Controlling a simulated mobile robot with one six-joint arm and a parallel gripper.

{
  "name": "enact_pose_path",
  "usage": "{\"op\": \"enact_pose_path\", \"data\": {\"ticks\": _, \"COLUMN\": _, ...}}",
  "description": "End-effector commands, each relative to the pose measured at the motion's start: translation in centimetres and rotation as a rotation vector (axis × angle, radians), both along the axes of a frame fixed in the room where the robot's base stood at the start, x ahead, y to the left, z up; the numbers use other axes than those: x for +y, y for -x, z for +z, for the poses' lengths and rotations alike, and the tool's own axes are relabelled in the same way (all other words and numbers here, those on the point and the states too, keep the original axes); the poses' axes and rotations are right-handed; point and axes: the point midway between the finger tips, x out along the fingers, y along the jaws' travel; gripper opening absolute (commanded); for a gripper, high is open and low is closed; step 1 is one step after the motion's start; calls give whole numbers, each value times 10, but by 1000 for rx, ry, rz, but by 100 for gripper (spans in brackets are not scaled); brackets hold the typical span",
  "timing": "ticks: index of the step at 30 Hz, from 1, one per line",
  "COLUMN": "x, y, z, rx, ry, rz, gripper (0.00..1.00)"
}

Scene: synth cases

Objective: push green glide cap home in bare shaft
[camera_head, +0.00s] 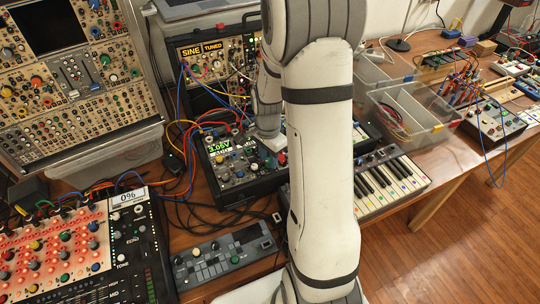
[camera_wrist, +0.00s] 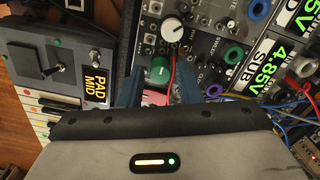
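The green cap (camera_wrist: 159,70) shows in the wrist view as a round knob on a dark module panel, just beyond and between my fingers. My gripper (camera_wrist: 158,84) is open, its two dark blue fingers apart on either side of a pink part (camera_wrist: 154,97). I cannot tell whether the fingers touch anything. In the head view my gripper (camera_head: 270,141) is low over the synth case with the green display (camera_head: 222,175), mostly hidden by my arm. How deep the green cap sits and any bare shaft under it cannot be made out.
A white knob (camera_wrist: 173,29) and a red cable (camera_wrist: 172,72) are close to the green cap. Patch cables crowd the right of the wrist view. A keyboard (camera_head: 385,185), a clear divided bin (camera_head: 410,110) and a grey pad controller (camera_head: 222,255) stand around the case.

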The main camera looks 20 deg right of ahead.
Motion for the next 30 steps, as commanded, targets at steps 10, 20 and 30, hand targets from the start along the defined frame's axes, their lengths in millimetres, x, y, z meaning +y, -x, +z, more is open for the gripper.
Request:
{"op": "enact_pose_path", "data": {"ticks": 10, "x": 0, "y": 0, "z": 0, "rx": 0, "ry": 0, "rz": 0, "gripper": 44}}
{"op": "enact_pose_path", "data": {"ticks": 20, "x": 0, "y": -2, "z": 40, "rx": -6, "ry": 1, "rz": 0, "gripper": 44}}
{"op": "enact_pose_path", "data": {"ticks": 30, "x": 0, "y": -1, "z": 77, "rx": -1, "ry": 0, "rz": 0, "gripper": 44}}
